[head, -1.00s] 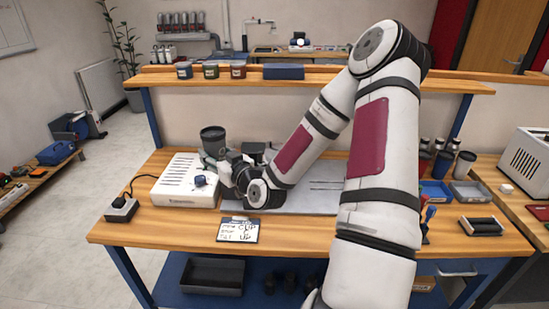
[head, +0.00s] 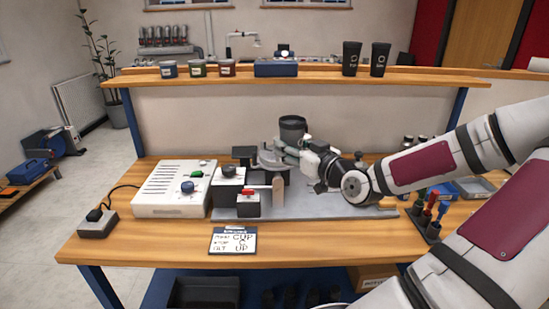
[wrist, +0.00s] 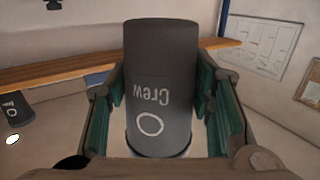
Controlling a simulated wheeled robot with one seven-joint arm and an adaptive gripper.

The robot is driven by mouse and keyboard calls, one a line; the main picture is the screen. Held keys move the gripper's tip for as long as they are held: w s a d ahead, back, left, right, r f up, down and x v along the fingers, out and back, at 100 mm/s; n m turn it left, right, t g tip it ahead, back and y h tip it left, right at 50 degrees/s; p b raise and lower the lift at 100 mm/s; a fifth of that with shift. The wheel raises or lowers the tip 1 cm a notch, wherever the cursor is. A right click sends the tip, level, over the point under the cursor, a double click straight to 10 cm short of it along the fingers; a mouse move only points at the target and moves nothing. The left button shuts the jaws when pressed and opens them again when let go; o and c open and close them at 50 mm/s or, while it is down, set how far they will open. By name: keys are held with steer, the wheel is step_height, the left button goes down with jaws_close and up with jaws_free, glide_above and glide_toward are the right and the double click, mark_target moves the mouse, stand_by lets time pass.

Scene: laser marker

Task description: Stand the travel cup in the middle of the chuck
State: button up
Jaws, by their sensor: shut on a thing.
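The travel cup (head: 292,128) is dark grey, and my gripper (head: 288,154) is shut on it from the right. In the wrist view the cup (wrist: 160,75) stands upright between the green finger pads, with "Crew" and a ring on its side. The lettering appears upside down there, and I cannot tell which end of the cup is up. A grey round part (head: 269,160), which looks like the chuck, is just below and left of the cup, partly hidden by my gripper. I cannot tell whether the cup touches it.
A white vented box (head: 172,190) stands left. A control box with a red button (head: 248,203) and a card (head: 233,240) are in front. The grey baseplate (head: 340,205) has bare room at right. Two dark cups (head: 351,58) stand on the raised shelf (head: 420,75).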

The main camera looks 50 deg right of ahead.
steer(key=shift+s+d+f, duration=0.1)
steer(key=shift+s+d, duration=0.05)
steer(key=shift+w+d, duration=0.2)
steer(key=shift+w, duration=0.05)
steer(key=w+d+b, duration=0.1)
steer(key=w+d, duration=0.2)
steer(key=w, duration=0.1)
steer(key=w+d+f+b, duration=0.1)
steer(key=w+d, duration=0.1)
steer(key=w, duration=0.2)
steer(key=w+d+b, duration=0.1)
steer(key=w+d, duration=0.2)
steer(key=w, duration=0.1)
steer(key=shift+w+d+f+b, duration=0.1)
steer(key=shift+d+f+b, duration=0.1)
steer(key=shift+d+b, duration=0.1)
steer(key=shift+w+d+f, duration=0.1)
step_height(320, 180, down, 3)
steer(key=shift+f+b, duration=0.2)
steer(key=shift+b, duration=0.25)
steer(key=o, duration=0.8)
steer(key=shift+f, duration=0.1)
steer(key=shift+c, duration=0.2)
